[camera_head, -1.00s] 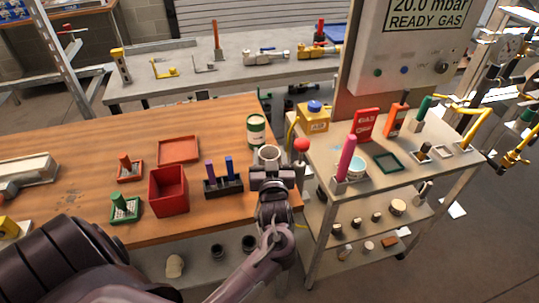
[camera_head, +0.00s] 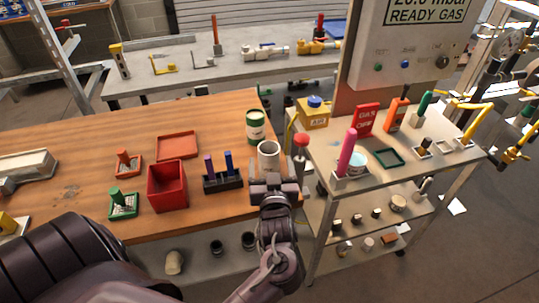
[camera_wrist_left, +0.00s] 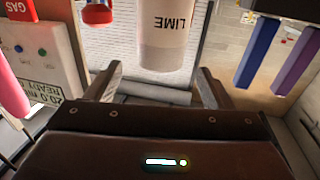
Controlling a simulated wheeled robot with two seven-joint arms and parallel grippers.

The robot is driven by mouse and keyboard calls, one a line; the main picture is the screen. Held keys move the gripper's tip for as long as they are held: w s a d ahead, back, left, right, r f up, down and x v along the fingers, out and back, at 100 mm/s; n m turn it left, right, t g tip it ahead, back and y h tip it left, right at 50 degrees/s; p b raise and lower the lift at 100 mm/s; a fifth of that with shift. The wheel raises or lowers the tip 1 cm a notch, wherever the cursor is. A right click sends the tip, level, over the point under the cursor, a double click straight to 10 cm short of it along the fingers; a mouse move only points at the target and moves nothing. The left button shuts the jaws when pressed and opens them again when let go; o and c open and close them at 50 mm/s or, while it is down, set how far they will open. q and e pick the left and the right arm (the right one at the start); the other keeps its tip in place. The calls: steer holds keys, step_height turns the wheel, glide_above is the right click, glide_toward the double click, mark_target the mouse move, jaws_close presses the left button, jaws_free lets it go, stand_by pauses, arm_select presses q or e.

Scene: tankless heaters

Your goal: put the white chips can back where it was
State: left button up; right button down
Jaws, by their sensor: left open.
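The white can (camera_head: 268,153) stands upright near the right end of the wooden table. In the left wrist view the white can (camera_wrist_left: 168,35) appears upside down at the top, with the word LIME on it. My left gripper (camera_head: 274,183) is just in front of the can on the near side. In the left wrist view its two fingers (camera_wrist_left: 158,88) are spread apart with a gap between them, and the can shows beyond that gap, not clamped. The can's lower part is hidden behind the gripper in the head view. My right gripper is not in view.
A green and white can (camera_head: 255,126) stands just behind the white can. A dark holder (camera_head: 222,181) with purple and blue sticks is at its left. A red box (camera_head: 167,187) stands farther left. A red knob (camera_head: 301,141) and the metal cart (camera_head: 325,160) are close at the right.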

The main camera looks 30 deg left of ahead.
arm_select(q)
steer(key=v, duration=0.6)
steer(key=shift+s+d+b, duration=0.15)
steer(key=shift+s+b, duration=0.05)
steer(key=shift+b, duration=0.15)
